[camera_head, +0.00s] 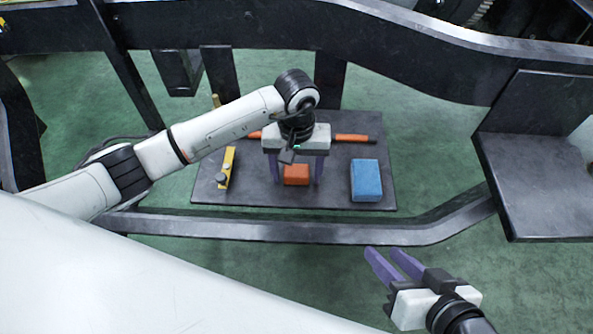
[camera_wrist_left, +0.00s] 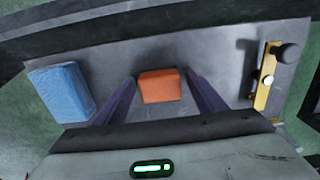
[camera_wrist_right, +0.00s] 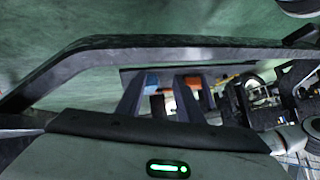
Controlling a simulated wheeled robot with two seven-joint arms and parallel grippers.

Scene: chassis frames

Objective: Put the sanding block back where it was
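An orange block (camera_head: 296,175), which looks like the sanding block, lies on a dark grey board (camera_head: 335,197) on the floor. My left gripper (camera_head: 296,182) is above the board, pointing down, with its purple fingers apart on either side of the orange block. In the left wrist view the block (camera_wrist_left: 160,86) sits between the fingertips with a gap at each side. My right gripper (camera_head: 383,252) is open and empty in front of the lower chassis bar, away from the board.
A blue block (camera_head: 366,181) lies at the board's right. A yellow tool with round knobs (camera_head: 227,168) lies at its left. An orange-handled tool (camera_head: 353,138) lies behind my left gripper, partly hidden. A dark chassis bar (camera_head: 300,230) runs along the front; a dark plate (camera_head: 540,185) stands at right.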

